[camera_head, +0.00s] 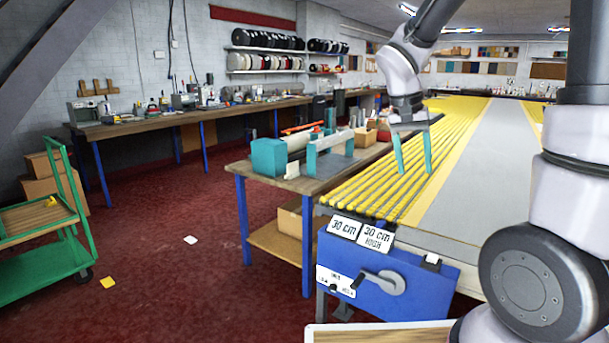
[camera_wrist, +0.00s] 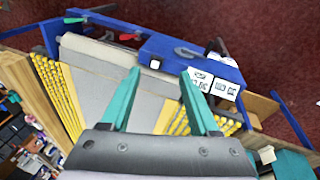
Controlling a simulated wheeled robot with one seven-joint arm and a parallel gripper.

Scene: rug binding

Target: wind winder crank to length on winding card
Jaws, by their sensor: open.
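The winder is a blue box (camera_head: 340,262) on the near end of the long table, with a grey crank (camera_head: 382,284) on its front face. The crank also shows in the wrist view (camera_wrist: 187,51) on the blue box (camera_wrist: 165,48). Two white cards stand on the box, one reading "30 CM" (camera_head: 345,228) and one reading "30 CM HIGH" (camera_head: 376,239); they also show in the wrist view (camera_wrist: 212,84). My gripper (camera_head: 414,171) is open and empty, with teal fingers pointing down above the yellow rollers, beyond and above the box. It touches neither crank nor cards.
Yellow rollers (camera_head: 385,185) and a grey belt (camera_head: 480,150) run down the long table. A wooden side table (camera_head: 245,170) with a teal machine (camera_head: 269,157) stands to the left. A green cart (camera_head: 50,275) is at far left. Red floor between is mostly clear.

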